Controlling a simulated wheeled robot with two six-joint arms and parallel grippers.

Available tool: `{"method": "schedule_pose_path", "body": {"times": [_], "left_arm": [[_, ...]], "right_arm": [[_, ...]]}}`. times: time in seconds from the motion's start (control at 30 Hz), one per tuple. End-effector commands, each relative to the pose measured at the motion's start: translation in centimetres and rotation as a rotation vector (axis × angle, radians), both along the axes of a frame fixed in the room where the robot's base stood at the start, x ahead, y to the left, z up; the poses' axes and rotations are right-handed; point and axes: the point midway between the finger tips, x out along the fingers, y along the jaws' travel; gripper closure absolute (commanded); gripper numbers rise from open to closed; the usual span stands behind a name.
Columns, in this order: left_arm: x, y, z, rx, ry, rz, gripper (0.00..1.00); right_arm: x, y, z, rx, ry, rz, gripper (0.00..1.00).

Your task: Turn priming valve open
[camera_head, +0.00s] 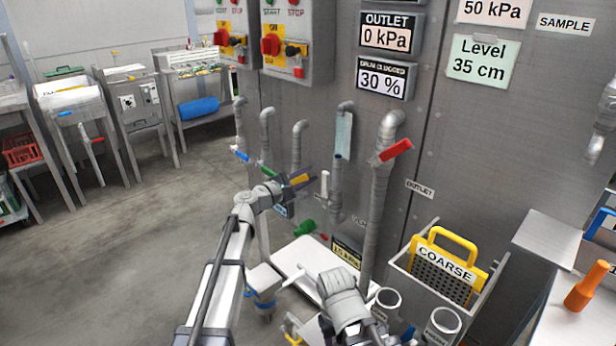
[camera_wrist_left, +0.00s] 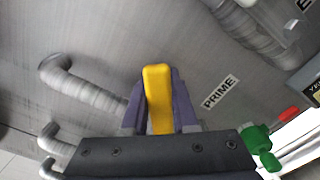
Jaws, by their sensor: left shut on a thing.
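The priming valve's yellow lever handle (camera_wrist_left: 158,97) stands upright between my left gripper's purple fingers (camera_wrist_left: 160,110) in the left wrist view. The wall label beside it reads PRIME (camera_wrist_left: 220,92). In the head view my left gripper (camera_head: 302,184) is at the pipes on the grey panel, with the yellow handle (camera_head: 299,179) showing at its tip. The gripper is shut on the handle. The valve body behind the fingers is hidden. My right arm shows at the bottom of the head view, but its gripper's fingers cannot be made out.
Close by are a red lever (camera_head: 396,150), a white lever (camera_head: 324,185), a blue lever (camera_head: 240,154) and a green fitting (camera_head: 304,228). A yellow COARSE screen (camera_head: 446,264) stands in a holder at right. Open floor (camera_head: 150,240) lies at left.

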Motion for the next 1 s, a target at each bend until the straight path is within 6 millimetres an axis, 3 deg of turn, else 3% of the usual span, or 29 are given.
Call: {"method": "schedule_pose_path", "body": {"times": [0.13,0.17,0.43,0.77,1.0], "left_arm": [[0.0,0.0,0.0,-0.001,-0.001,0.001,1.00],[0.0,0.0,0.0,0.000,0.000,0.001,0.72],[0.0,0.0,0.0,0.001,0.000,0.001,0.43],[-0.2,0.2,0.0,0.001,0.000,0.001,0.43],[-2.0,1.9,0.0,0.000,-0.001,0.003,0.43]], "right_arm": [[0.0,0.0,0.0,0.000,0.000,0.000,0.50],[0.0,0.0,0.0,0.000,0.000,0.000,0.50],[0.0,0.0,0.0,0.000,0.000,0.000,0.50],[0.0,0.0,0.0,0.000,0.000,0.000,0.50],[0.0,0.0,0.0,0.000,0.000,0.000,0.50]]}}
